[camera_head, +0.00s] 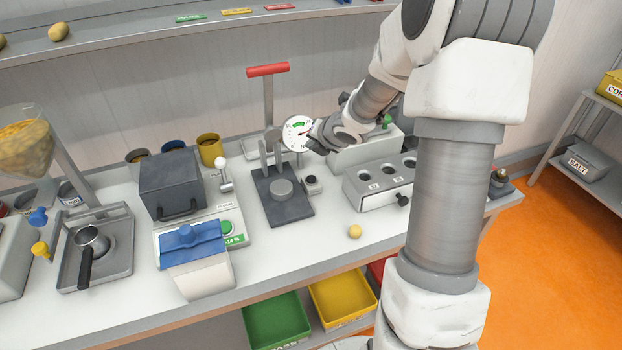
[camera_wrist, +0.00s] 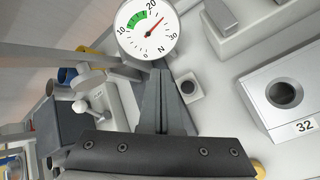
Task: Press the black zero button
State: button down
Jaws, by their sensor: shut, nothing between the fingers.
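A small light box with a dark button on top, which looks like the black zero button (camera_head: 311,181), sits beside the right edge of a dark base plate (camera_head: 290,212). It also shows in the wrist view (camera_wrist: 188,87), just right of my fingers. My gripper (camera_head: 318,143) is above and behind the button, close to the round dial (camera_head: 297,133). In the wrist view my gripper (camera_wrist: 163,78) is shut and empty, its fingers pointing up the picture beside the dial (camera_wrist: 146,29). The dial's red needle stands between 20 and 30. I cannot tell the gap to the button.
A press with a red handle (camera_head: 267,70) rises behind the base plate. A grey block with several holes (camera_head: 383,184) stands to the right. A yellow ball (camera_head: 354,231) lies in front.

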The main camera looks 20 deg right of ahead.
aim_at(312, 181)
jog(key=shift+f+b, duration=3.85)
jog(key=shift+f, duration=0.35)
jog(key=shift+f+b, duration=0.4)
jog(key=shift+b, duration=0.05)
jog(key=shift+f+b, duration=0.5)
jog(key=shift+r, duration=0.1)
jog(key=shift+r+p, duration=0.8)
jog(key=shift+p, duration=0.05)
notch_tip(312, 181, up, 5)
jog(key=p, duration=0.4)
jog(key=shift+p, duration=0.4)
